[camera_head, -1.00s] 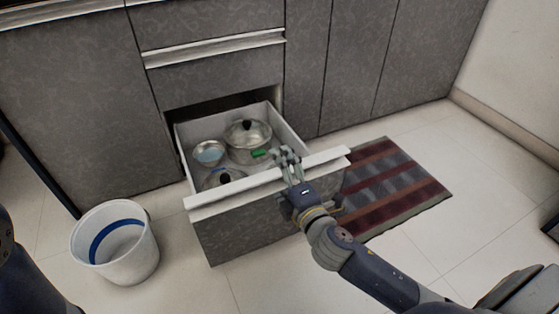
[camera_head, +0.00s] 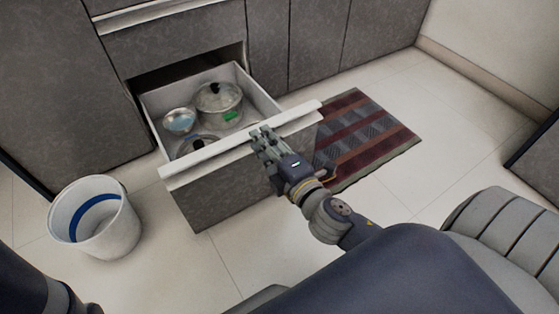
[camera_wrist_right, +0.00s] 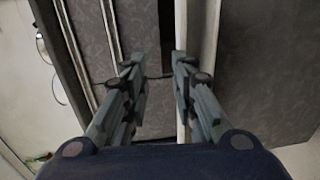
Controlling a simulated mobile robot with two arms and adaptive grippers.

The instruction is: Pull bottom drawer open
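The bottom drawer (camera_head: 245,185) stands pulled out from the grey cabinet, with its inside showing. Its front has a pale handle strip (camera_head: 205,160) along the top edge. My right gripper (camera_head: 263,138) is at the outer side of this strip, near its middle. In the right wrist view, the two fingers of my right gripper (camera_wrist_right: 158,70) are spread apart with nothing clamped between them. The pale strip (camera_wrist_right: 210,35) runs close by the right finger; whether they touch is unclear. My left gripper is out of view; only part of my left arm shows at lower left.
Inside the drawer are a lidded pot (camera_head: 219,101), a small bowl (camera_head: 179,121) and another lid partly hidden by the front. A white bucket (camera_head: 120,235) stands left of the drawer. A striped mat (camera_head: 372,140) lies to the right. Floor in front is partly clear.

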